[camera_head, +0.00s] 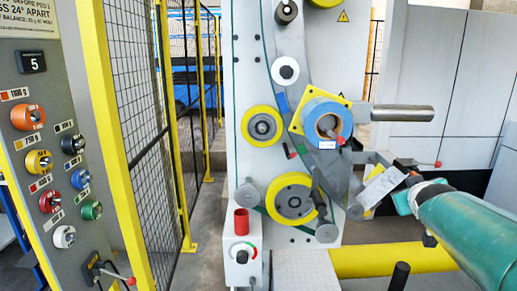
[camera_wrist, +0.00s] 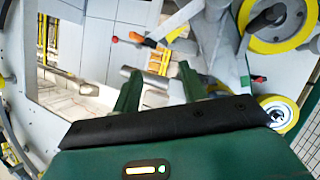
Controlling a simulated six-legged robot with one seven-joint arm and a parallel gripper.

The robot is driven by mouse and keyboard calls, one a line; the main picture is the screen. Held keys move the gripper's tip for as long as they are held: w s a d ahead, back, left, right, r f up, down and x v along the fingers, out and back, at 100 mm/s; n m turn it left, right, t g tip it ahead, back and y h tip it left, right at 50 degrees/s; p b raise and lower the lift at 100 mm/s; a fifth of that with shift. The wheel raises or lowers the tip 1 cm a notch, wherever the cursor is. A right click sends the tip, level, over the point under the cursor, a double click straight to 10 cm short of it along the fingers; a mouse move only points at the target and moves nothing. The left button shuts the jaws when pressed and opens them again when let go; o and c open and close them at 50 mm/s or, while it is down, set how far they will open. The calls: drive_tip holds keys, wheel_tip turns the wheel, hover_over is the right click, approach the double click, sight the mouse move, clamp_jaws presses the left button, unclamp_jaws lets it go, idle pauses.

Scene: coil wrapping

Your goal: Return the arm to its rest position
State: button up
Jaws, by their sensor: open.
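My gripper (camera_wrist: 160,74) is open in the wrist view, with its two green fingers apart and nothing between them. In the head view my green arm (camera_head: 470,235) reaches in from the right edge, its end beside the lower right of the wrapping machine (camera_head: 240,110). A blue coil (camera_head: 316,108) sits on the machine in front of a yellow plate (camera_head: 297,122). My gripper is below and to the right of this coil, apart from it in the picture. My fingertips are hard to make out in the head view.
A grey panel (camera_head: 38,85) with several coloured knobs stands at the left, beside a yellow-framed mesh fence (camera_head: 135,110). A yellow cylinder (camera_head: 385,260) and a dark post (camera_head: 399,277) are low, near my arm.

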drive_tip(key=s+a+f+g+y, duration=0.1)
drive_tip(key=s+a+f+g, duration=0.1)
drive_tip(key=s+a+f, duration=0.2)
drive_tip(key=s+a+f+g+y, duration=0.2)
drive_tip(key=s+a+f, duration=0.2)
drive_tip(key=s+a, duration=0.6)
drive_tip(key=s+a+f+m+g+y, duration=0.1)
drive_tip(key=s+a+f+g+y, duration=0.1)
drive_tip(key=s+a, duration=0.6)
drive_tip(key=s+f+g, duration=0.1)
drive_tip(key=s+f, duration=0.1)
drive_tip(key=s, duration=0.1)
drive_tip(key=shift+s+f, duration=0.2)
drive_tip(key=shift+f, duration=0.15)
